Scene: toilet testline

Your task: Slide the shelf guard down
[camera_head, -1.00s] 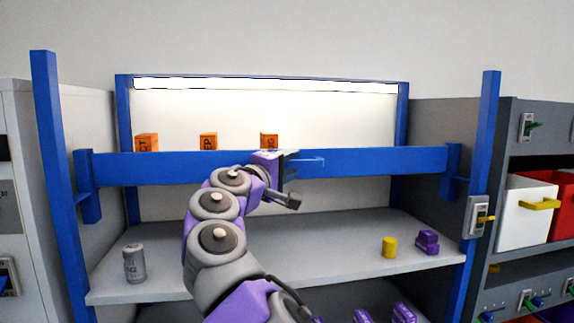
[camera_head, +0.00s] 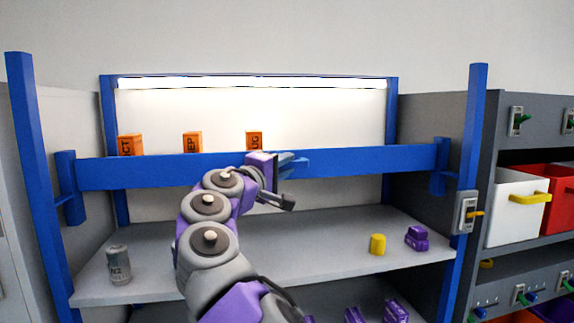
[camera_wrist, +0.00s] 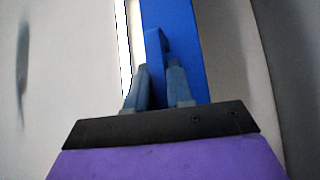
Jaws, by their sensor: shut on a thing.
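The shelf guard (camera_head: 360,161) is a long blue bar across the front of the blue-framed shelf, between the two front posts. It stands at upper-shelf height, in front of the orange boxes. My gripper (camera_head: 288,164) is at the guard, right of its middle. In the wrist view my gripper (camera_wrist: 160,80) has its two grey-blue fingers shut on the guard's thin blue handle (camera_wrist: 155,48), with the guard's blue bar (camera_wrist: 180,25) behind it. In the head view the fingers partly cover the handle.
Orange boxes (camera_head: 192,142) stand behind the guard. The lower shelf (camera_head: 310,239) holds a grey can (camera_head: 119,264), a yellow cylinder (camera_head: 377,244) and a purple item (camera_head: 417,238). A side rack with a white bin (camera_head: 512,209) stands at right. Blue posts (camera_head: 473,120) flank the guard.

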